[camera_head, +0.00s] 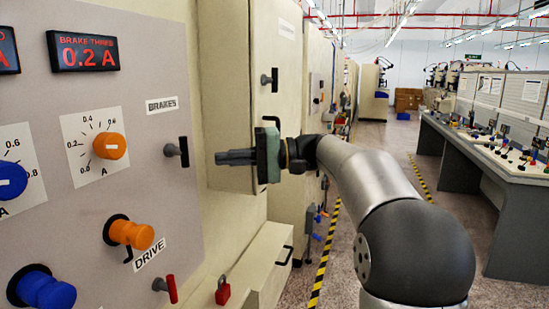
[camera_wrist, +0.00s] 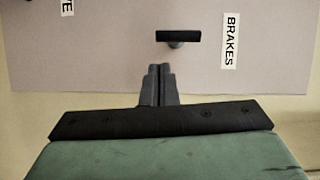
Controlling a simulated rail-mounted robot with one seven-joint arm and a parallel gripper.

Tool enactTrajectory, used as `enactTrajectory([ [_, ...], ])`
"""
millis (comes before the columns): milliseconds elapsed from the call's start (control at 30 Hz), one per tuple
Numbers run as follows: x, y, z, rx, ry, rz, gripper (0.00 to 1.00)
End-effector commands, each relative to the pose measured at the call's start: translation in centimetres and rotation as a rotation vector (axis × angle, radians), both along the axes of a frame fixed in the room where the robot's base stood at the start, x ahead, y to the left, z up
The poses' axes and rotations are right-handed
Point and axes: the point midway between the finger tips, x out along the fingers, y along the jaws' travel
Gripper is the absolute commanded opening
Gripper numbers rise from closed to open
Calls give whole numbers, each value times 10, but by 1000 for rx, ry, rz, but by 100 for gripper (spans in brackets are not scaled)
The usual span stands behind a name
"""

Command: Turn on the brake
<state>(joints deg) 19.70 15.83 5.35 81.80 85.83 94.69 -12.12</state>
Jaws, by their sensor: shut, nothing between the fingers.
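The brake switch is a black T-shaped handle (camera_head: 178,151) on the grey panel, below the BRAKES label (camera_head: 161,104). Its bar stands upright in the head view. In the wrist view the same handle (camera_wrist: 178,36) lies crosswise, beside the BRAKES label (camera_wrist: 230,41). My gripper (camera_head: 219,158) points left at the panel, just right of the handle, with a visible gap between them. In the wrist view the fingertips (camera_wrist: 160,70) are together and empty, below and slightly left of the handle.
A BRAKE THRES display (camera_head: 84,52) reads 0.2 A. An orange dial (camera_head: 110,146), an orange knob (camera_head: 132,234), a blue knob (camera_head: 45,290) and a red handle (camera_head: 169,288) by the DRIVE label (camera_head: 149,254) stick out nearby. An open cabinet door (camera_head: 225,90) stands behind my gripper.

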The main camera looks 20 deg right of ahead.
Motion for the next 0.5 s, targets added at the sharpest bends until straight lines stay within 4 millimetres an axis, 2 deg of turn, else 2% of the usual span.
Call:
enactTrajectory([
  [33,-1,-15,-1,-1,-1,-6,0],
  [200,-8,-57,1,-1,-1,-6,0],
  [333,-13,-84,2,0,-1,-4,0],
  [500,-17,-108,4,0,-1,-1,0],
])
